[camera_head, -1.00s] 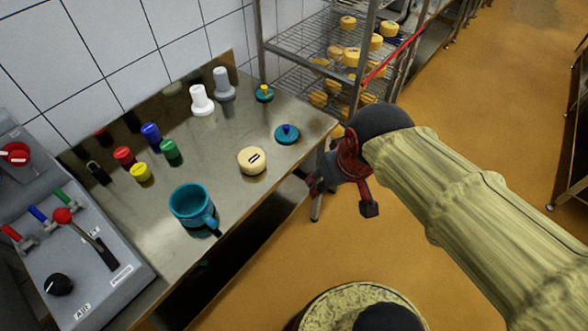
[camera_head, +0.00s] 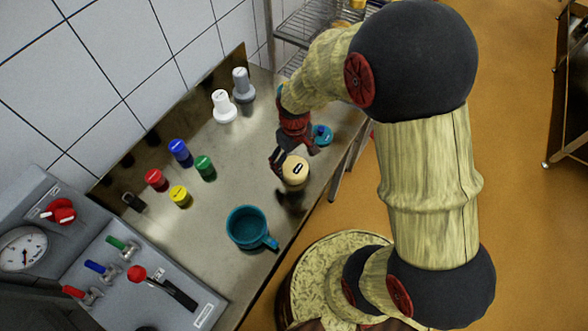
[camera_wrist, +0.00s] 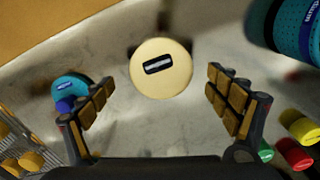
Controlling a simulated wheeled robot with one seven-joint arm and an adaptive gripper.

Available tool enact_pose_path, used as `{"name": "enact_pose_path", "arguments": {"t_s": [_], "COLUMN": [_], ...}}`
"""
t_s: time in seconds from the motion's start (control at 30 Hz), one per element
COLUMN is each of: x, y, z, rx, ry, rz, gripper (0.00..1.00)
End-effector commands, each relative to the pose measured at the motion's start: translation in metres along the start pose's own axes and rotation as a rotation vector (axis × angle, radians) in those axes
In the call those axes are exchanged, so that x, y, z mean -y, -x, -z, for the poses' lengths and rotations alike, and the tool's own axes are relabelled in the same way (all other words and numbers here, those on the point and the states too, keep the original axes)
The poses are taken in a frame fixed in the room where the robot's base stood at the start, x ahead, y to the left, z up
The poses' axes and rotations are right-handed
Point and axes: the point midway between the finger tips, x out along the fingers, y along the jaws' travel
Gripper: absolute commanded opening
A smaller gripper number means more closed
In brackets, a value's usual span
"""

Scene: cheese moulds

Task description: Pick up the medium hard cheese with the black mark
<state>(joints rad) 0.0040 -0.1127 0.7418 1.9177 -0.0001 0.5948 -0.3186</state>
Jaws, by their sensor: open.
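The cheese (camera_head: 295,172) is a pale cream round with a black mark on top. It stands on the steel counter (camera_head: 225,165) near its front edge. In the wrist view the cheese (camera_wrist: 161,70) lies between the lines of my two fingers, a little beyond their tips. My gripper (camera_head: 296,158) is right at the cheese in the head view, with its fingers spread. The wrist view shows my gripper (camera_wrist: 160,90) open and empty, with padded fingers left and right of the cheese. I cannot tell its exact height above the cheese.
A teal mug (camera_head: 247,228) stands left of the cheese, and a teal lidded piece (camera_head: 322,134) stands behind it.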

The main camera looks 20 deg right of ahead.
Motion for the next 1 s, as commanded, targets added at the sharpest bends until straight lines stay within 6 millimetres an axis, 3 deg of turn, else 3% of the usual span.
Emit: {"name": "enact_pose_path", "arguments": {"t_s": [0.37,0.6,1.0], "x": [0.002,0.002,0.002], "y": [-0.047,-0.047,-0.047], "z": [0.001,0.002,0.001], "rx": [0.001,0.0,0.0], "ry": [-0.001,-0.001,-0.001], "rz": [0.0,0.0,0.0], "gripper": [0.89,0.88,0.66]}}
